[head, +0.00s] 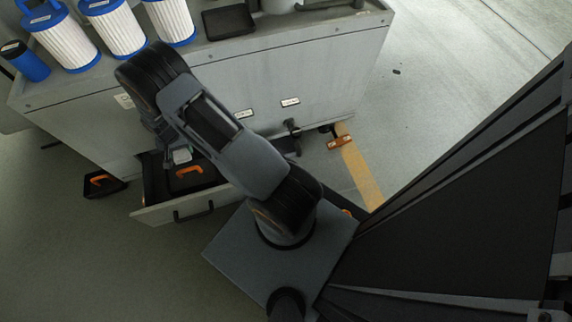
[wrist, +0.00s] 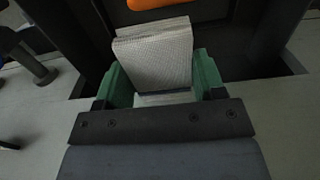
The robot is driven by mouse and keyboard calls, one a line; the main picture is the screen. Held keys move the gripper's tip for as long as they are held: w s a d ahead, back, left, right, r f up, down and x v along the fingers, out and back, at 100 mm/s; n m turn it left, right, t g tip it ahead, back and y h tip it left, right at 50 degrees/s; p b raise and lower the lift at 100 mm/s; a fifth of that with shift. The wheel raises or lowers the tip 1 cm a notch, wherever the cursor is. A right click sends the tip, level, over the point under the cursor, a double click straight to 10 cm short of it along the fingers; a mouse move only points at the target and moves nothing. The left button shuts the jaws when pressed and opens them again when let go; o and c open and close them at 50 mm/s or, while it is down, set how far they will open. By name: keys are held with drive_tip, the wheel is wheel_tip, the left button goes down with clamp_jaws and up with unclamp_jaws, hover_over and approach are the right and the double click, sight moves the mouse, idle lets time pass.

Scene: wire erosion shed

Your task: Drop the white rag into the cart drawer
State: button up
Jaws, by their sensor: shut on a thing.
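The white rag (wrist: 155,58) is a folded, textured pale block held between the green fingers of my gripper (wrist: 163,80) in the wrist view. My gripper is shut on it. In the head view my arm hides most of the gripper, and a small pale patch of the rag (head: 182,156) shows beside it. The cart drawer (head: 170,212) is pulled open low on the grey cart, with a dark handle on its front. The gripper and rag appear over the drawer's opening; their exact height above it is hard to tell.
An orange-handled dark item (head: 190,172) lies in the drawer. On the cart top (head: 285,30) stand several white filters (head: 122,30), a blue container (head: 27,64) and a black tray (head: 229,22). Another orange-handled black box (head: 102,184) is on the floor left of the drawer.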

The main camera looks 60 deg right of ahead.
drive_tip(key=o, duration=0.9)
wheel_tip(320, 180, up, 14)
drive_tip(key=p, duration=0.5)
drive_tip(key=shift+f, duration=0.1)
idle(0.3)
